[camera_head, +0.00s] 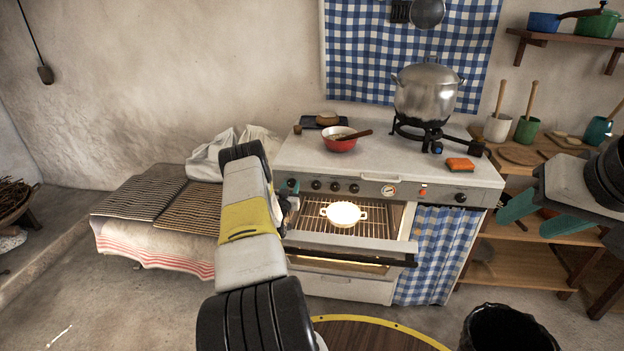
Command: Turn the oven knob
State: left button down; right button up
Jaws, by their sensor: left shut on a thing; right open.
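The oven (345,290) is part of a white stove, with its lit cavity showing a pale two-handled dish (343,213) on a rack. Several dark knobs (334,186) sit along the front panel, with a round gauge (389,190) right of them. My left gripper (291,186) is at the panel's left end, shut on a knob there; its arm and fingers mostly hide that knob, so its angle cannot be read. My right gripper (535,215) is open and empty, right of the stove, its teal fingers apart in front of the wooden shelves.
A large pot (427,92) stands on a burner, with a red pan (340,142) and an orange sponge-like block (460,164) on the stove top. The oven door's dark handle (350,259) juts forward. A black bin (508,328) stands at front right; grill racks (140,196) lie left.

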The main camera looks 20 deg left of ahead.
pick_arm(q)
jog(key=shift+n, duration=2.2)
jog(key=c, duration=0.9)
grip_release()
jog(key=shift+c, duration=0.2)
jog(key=shift+s, duration=0.1)
jog(key=v, duration=0.7)
jog(key=shift+s, duration=0.35)
jog(key=shift+d, duration=0.1)
